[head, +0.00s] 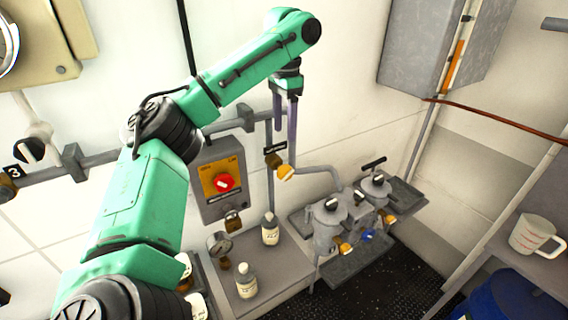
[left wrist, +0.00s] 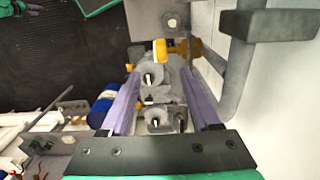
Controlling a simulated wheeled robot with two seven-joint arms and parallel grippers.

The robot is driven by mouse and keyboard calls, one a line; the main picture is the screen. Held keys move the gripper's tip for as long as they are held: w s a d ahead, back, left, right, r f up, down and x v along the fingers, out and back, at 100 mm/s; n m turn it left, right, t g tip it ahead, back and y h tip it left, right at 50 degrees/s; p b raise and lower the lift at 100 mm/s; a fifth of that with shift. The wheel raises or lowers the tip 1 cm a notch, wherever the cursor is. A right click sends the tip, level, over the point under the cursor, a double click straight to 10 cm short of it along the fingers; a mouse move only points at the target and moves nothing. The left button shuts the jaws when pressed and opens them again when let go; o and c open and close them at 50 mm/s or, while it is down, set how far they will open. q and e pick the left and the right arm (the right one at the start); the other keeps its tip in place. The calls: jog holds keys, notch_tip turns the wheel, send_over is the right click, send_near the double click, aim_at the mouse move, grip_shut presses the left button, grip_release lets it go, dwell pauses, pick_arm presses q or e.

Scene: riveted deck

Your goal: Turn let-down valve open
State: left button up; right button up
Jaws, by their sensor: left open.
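A small valve with a yellow handle (head: 286,173) sits on the grey wall pipe, beside a dark label plate (head: 275,148). I cannot read the plate, so I cannot confirm that this is the let-down valve. My left gripper (head: 285,148) points down with its two purple fingers just above the yellow handle. In the left wrist view the fingers (left wrist: 160,76) are apart with nothing held, and the yellow handle (left wrist: 148,54) shows beyond their tips. I cannot tell whether a finger touches it.
A grey box with a red knob (head: 223,182) is left of the valve. Below right stand grey vessels (head: 329,215) with other yellow handles (head: 390,219). Bottles (head: 270,229) stand on a grey ledge. A grey cabinet (head: 424,45) hangs at upper right.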

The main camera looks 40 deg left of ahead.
aim_at(285, 166)
pick_arm(q)
notch_tip(285, 166, down, 13)
jog(key=shift+w+a, duration=0.1)
jog(key=shift+w, duration=0.05)
grip_shut()
